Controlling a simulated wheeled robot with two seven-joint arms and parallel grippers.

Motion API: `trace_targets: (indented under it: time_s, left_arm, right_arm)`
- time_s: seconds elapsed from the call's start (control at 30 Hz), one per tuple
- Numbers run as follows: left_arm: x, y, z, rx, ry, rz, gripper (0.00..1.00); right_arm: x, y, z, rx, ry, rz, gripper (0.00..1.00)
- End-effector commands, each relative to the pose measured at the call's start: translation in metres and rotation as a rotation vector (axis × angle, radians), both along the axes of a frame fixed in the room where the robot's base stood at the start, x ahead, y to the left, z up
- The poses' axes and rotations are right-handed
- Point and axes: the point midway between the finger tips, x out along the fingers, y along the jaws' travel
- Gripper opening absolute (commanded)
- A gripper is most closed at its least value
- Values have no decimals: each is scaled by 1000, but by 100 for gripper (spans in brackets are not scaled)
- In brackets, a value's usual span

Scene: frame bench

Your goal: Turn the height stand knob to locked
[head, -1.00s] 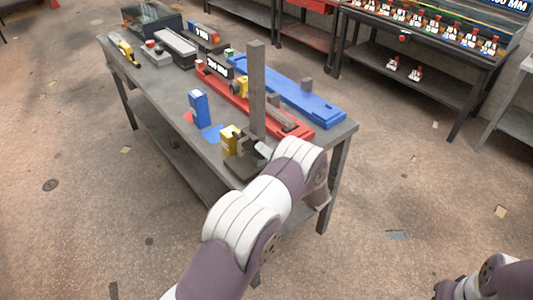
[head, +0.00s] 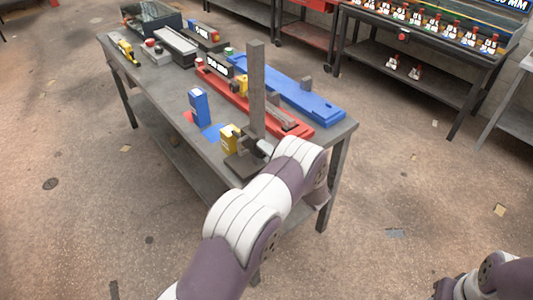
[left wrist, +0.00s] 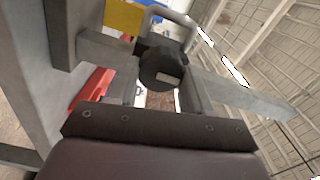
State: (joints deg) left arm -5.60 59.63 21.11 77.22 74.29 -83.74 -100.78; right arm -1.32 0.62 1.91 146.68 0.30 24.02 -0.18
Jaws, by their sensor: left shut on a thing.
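The height stand is a tall grey post (head: 257,85) on a dark base (head: 241,166) at the near end of the bench. Its knob (left wrist: 163,70) is dark and round with a pale mark, and shows in the left wrist view on the stand's grey arm. My left gripper (head: 266,149) is at the stand's right side, low on the post. In the left wrist view its two fingers (left wrist: 160,95) are on either side of the knob, shut on it. In the head view the knob is too small and covered to make out.
A yellow block (head: 229,139) stands beside the stand's base. A blue box (head: 199,107), a long red rail (head: 240,100) and a long blue rail (head: 290,92) lie farther along the bench. A bare strip of the bench (head: 330,134) shows at its near right corner.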

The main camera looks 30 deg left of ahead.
Motion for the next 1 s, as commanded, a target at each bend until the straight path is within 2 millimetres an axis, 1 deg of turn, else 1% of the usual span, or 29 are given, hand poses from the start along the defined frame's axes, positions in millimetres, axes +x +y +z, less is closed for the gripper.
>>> trace_targets:
  time_s: [0.03, 0.07, 0.1, 0.37, 0.47, 0.57, 0.7, 0.8, 0.9, 1.0]
  left_arm:
    - [-1, 0, -1, 0, 3, 1, 53]
    - [-1, 0, -1, 0, 3, 0, 63]
    - [0, 0, -1, 0, 3, 0, 76]
    - [0, 0, 0, 0, 1, 0, 76]
    - [-2, -7, -1, -1, 0, -1, 76]
    - [-10, -25, -3, 0, 0, -3, 76]
    - [-24, -63, -4, 0, 0, -5, 76]
    - [-34, -86, -3, 0, 1, -5, 76]
    - [-42, -104, -3, -1, 1, -3, 76]
    - [-47, -114, -2, 0, 1, -1, 76]
  right_arm:
    - [0, 0, 0, 0, 0, 0, 43]
    - [0, 0, 0, 0, 0, 0, 43]
    - [0, 0, 0, 0, 0, 0, 43]
    - [0, 0, 0, 0, 0, 0, 43]
    - [0, 0, -3, 0, 0, 0, 43]
    - [0, 0, -9, 0, 0, 0, 43]
    - [0, 0, -19, 0, 0, 0, 43]
    - [0, 0, -24, 0, 0, 0, 43]
    - [0, 0, -28, 0, 0, 0, 43]
    - [0, 0, -29, 0, 0, 0, 43]
